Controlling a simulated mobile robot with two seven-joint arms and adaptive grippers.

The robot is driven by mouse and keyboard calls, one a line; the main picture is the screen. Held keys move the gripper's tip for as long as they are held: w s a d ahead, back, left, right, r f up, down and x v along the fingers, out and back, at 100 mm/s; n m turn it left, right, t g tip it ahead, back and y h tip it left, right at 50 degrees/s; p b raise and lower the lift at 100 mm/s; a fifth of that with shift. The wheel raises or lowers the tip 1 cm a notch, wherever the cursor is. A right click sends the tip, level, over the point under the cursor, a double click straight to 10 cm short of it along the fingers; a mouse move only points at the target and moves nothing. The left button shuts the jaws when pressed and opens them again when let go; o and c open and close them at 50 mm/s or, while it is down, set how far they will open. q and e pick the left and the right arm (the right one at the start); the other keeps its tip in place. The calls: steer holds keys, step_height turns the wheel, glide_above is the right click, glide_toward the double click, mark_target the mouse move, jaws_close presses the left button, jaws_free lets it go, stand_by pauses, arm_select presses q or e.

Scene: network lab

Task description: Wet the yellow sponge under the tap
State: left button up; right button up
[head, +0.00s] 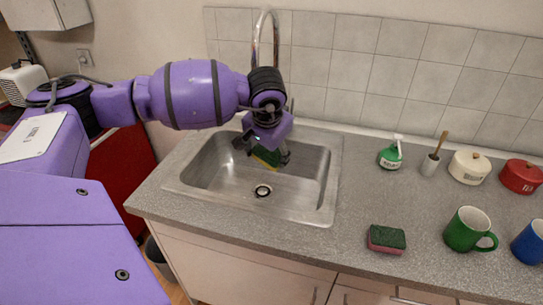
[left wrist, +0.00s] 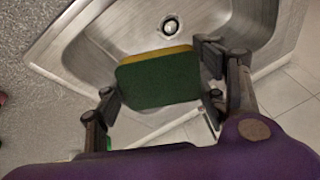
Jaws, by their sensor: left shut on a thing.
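The yellow sponge (head: 267,156) has a green scouring side. It is held above the sink (head: 215,167), near the back of the basin. In the left wrist view the sponge (left wrist: 158,82) shows its broad green face and a thin yellow edge, with the drain beyond it. My left gripper (head: 262,149) is shut on the sponge, with a finger at each side. The chrome tap (head: 265,28) rises behind my left wrist; its base and outlet are hidden by the arm, and I see no water. My right gripper is in neither view.
On the counter right of the sink lie a red and green sponge (head: 387,239), a green mug (head: 468,230) and a blue mug (head: 530,243).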

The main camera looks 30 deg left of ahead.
arm_select(q)
steer(key=shift+w+a+f, duration=0.2)
steer(key=shift+w+a, duration=0.1)
steer(key=shift+w, duration=0.05)
steer(key=shift+w+a, duration=0.25)
steer(key=shift+w, duration=0.05)
steer(key=w+a+b, duration=0.1)
steer(key=w+a, duration=0.1)
steer(key=shift+w+f+b, duration=0.35)
steer(key=shift+w+f, duration=0.05)
steer(key=w+a, duration=0.1)
steer(key=w+a+b, duration=0.2)
steer(key=w, duration=0.1)
steer(key=shift+f, duration=0.3)
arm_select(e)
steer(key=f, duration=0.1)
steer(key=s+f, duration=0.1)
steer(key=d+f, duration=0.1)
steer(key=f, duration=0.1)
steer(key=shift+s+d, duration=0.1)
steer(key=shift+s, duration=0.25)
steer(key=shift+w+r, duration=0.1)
arm_select(q)
steer(key=shift+s+d, duration=0.1)
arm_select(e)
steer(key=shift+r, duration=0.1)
